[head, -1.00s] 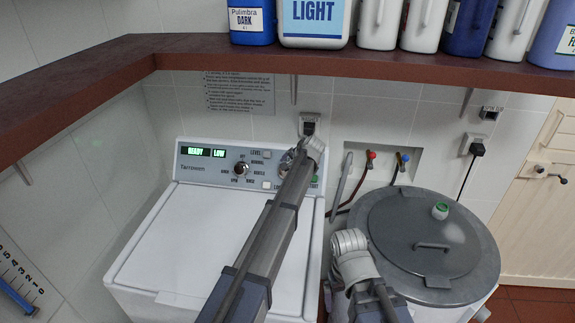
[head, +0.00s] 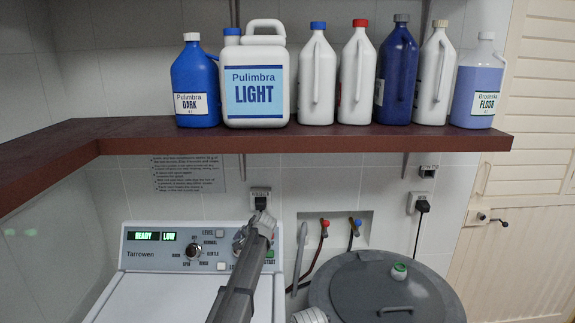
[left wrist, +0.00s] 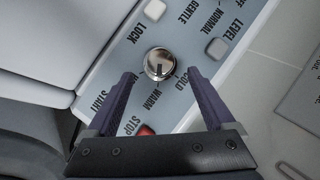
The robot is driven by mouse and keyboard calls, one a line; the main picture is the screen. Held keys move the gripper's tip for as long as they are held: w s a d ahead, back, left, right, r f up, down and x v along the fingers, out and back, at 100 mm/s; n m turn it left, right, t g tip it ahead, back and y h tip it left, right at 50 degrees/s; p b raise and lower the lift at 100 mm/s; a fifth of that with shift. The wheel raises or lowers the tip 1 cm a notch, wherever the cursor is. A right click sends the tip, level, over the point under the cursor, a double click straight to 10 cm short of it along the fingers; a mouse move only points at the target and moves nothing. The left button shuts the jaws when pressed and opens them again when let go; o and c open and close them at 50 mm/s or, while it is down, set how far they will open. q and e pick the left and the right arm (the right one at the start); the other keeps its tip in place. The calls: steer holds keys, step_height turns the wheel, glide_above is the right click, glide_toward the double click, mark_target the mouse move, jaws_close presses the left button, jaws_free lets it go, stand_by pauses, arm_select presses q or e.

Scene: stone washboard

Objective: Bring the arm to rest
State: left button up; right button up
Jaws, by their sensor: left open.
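In the left wrist view my left gripper (left wrist: 160,76) is open, with its two dark fingers spread on either side of a round silver knob (left wrist: 160,63) on the machine's panel. I cannot tell whether the fingers touch the knob. In the head view my left arm reaches up to the right part of the panel (head: 140,252) of the white top-loading machine (head: 150,300), and hides the fingers. Only a pale ribbed part of my other arm shows at the bottom edge; the right gripper is not visible.
A dark red shelf (head: 300,140) with several detergent bottles overhangs the machine. A grey lidded drum (head: 350,295) stands to the right. Taps with a red knob (head: 325,223) and a blue knob (head: 357,222) sit in a wall recess. A wooden door (head: 520,190) is at far right.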

arm_select(q)
steer(key=b+x, duration=0.3)
steer(key=x, duration=0.2)
steer(key=shift+s+r, duration=0.1)
steer(key=shift+d, duration=0.1)
